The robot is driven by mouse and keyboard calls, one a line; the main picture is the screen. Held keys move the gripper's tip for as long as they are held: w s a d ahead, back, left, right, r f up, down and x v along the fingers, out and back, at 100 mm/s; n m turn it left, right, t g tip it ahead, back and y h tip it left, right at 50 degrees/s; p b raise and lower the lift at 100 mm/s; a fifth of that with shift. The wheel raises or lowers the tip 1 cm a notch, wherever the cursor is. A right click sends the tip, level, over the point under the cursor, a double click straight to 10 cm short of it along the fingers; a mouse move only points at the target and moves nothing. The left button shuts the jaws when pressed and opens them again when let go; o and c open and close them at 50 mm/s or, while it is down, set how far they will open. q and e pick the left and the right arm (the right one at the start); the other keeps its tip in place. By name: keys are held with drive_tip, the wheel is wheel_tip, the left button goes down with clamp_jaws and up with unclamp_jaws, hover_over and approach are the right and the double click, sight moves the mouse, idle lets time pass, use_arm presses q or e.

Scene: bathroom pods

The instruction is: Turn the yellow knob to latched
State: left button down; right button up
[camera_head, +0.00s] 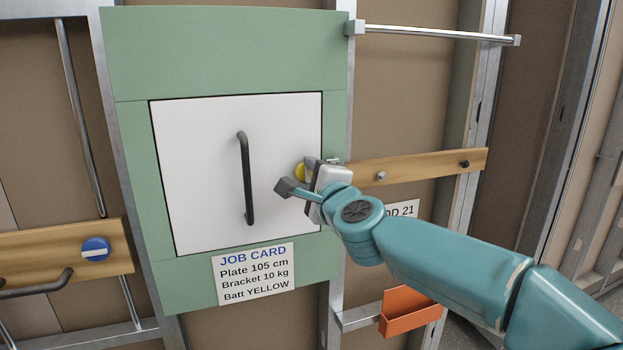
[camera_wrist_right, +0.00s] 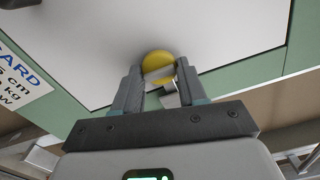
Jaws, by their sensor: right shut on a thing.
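The yellow knob (camera_head: 300,172) sits near the right edge of the white panel door (camera_head: 190,150), mostly hidden behind my right gripper (camera_head: 306,184). In the right wrist view the knob (camera_wrist_right: 158,66) shows as a yellow disc with a pale grip bar across it. My right gripper (camera_wrist_right: 157,80) is shut on the knob, a finger on each side of the bar. The bar looks roughly level in that view, slightly tilted. A small grey metal part (camera_wrist_right: 170,98) lies just beside the knob, between the fingers. My left gripper is not in view.
A black handle (camera_head: 247,178) stands out from the door's middle. A job card (camera_head: 253,272) is below it. A blue knob (camera_head: 95,249) is on a wooden board at left. A metal rail (camera_head: 440,34) is at upper right, an orange tray (camera_head: 408,314) at lower right.

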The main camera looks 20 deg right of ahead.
idle(0.4)
drive_tip(key=o, duration=0.8)
drive_tip(key=s, duration=1.6)
drive_tip(key=shift+s+d+p, duration=0.2)
drive_tip(key=shift+d+p, duration=0.05)
drive_tip(key=shift+p, duration=0.05)
drive_tip(key=shift+d, duration=0.1)
